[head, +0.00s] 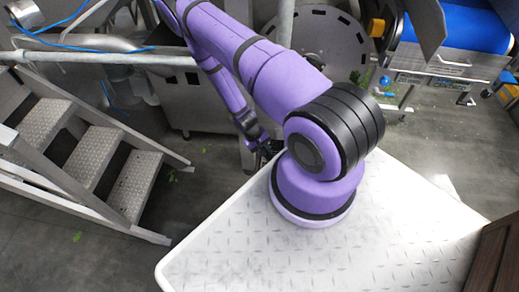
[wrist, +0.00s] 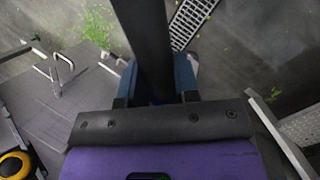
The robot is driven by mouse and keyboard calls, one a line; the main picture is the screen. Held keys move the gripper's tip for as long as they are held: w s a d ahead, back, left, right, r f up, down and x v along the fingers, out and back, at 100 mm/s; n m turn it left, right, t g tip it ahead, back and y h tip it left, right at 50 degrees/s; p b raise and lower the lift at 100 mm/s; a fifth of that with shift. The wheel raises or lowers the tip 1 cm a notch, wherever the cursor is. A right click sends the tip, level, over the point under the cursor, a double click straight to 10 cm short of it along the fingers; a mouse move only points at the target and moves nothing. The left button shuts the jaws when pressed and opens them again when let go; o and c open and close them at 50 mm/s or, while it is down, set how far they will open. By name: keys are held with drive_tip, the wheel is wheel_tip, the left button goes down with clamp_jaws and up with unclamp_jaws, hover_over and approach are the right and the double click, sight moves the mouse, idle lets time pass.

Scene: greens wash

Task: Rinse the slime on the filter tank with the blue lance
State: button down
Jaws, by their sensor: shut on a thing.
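My gripper (wrist: 156,85) is shut around a long dark bar (wrist: 150,40) in the wrist view. Dark blue parts show on both sides of the bar at the jaws. It appears to be the lance, but its far end runs out of the picture at the top. In the head view my gripper (head: 266,148) is small and partly hidden behind my arm, beyond the pale deck, and the lance cannot be made out there. I cannot pick out the filter tank or the slime on it for certain in either view.
Metal steps (head: 88,160) stand at left in the head view, with a blue hose (head: 95,48) above them. A large disc (head: 318,45) and a blue-topped machine (head: 455,40) stand at the back. Green scraps lie near a floor grate (wrist: 190,20).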

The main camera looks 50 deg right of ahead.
drive_tip(key=s+d, duration=0.7)
drive_tip(key=s, duration=0.3)
drive_tip(key=shift+s+d, duration=0.2)
drive_tip(key=shift+d, duration=0.15)
idle(1.8)
idle(0.7)
drive_tip(key=c, duration=1.5)
unclamp_jaws()
